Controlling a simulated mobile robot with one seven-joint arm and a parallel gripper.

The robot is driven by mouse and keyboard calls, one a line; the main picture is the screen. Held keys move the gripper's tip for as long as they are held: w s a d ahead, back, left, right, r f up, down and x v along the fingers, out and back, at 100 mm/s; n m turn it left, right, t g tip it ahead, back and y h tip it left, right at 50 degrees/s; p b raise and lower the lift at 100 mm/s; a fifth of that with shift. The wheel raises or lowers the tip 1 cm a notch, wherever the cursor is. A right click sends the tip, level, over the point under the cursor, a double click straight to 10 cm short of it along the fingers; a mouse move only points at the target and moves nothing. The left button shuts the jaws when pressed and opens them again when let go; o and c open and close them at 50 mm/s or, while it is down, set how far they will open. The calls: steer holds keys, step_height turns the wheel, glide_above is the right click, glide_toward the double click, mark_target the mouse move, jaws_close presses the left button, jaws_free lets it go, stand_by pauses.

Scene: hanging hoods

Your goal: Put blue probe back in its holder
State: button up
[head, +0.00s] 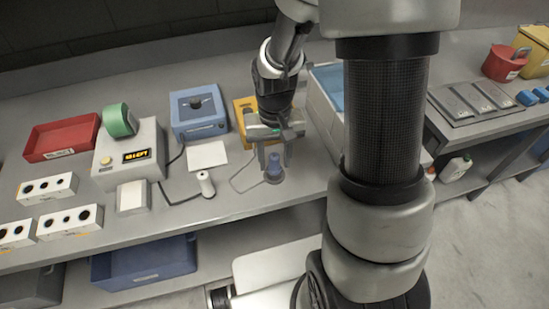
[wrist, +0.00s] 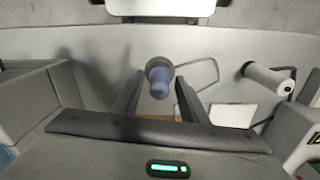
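The blue probe (head: 273,168) stands upright on the bench, with a grey round part at its foot and a thin cable looping off to the left. In the wrist view the blue probe (wrist: 158,80) shows from above, between and beyond my two fingers. My gripper (head: 275,153) points down just above the probe. Its fingers (wrist: 157,92) are spread apart, with nothing held between them. Whether they reach down beside the probe's top is hard to tell. I cannot make out for certain which object is the probe's holder.
A white handheld piece (head: 206,184) with a cable lies left of the probe. An orange box (head: 243,106) stands behind my gripper, partly hidden. A blue box (head: 199,113), a white card (head: 207,155) and white blocks with holes (head: 46,189) are further left.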

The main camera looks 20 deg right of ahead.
step_height(320, 180, up, 12)
steer(key=p, duration=0.2)
step_height(320, 180, up, 7)
steer(key=t, duration=0.2)
glide_above(275, 157)
steer(key=s, duration=0.3)
steer(key=s+r+n+t, duration=0.1)
steer(key=s+r+t, duration=0.2)
steer(key=s+r, duration=0.4)
steer(key=shift+s+t, duration=0.3)
steer(key=shift+s, duration=0.35)
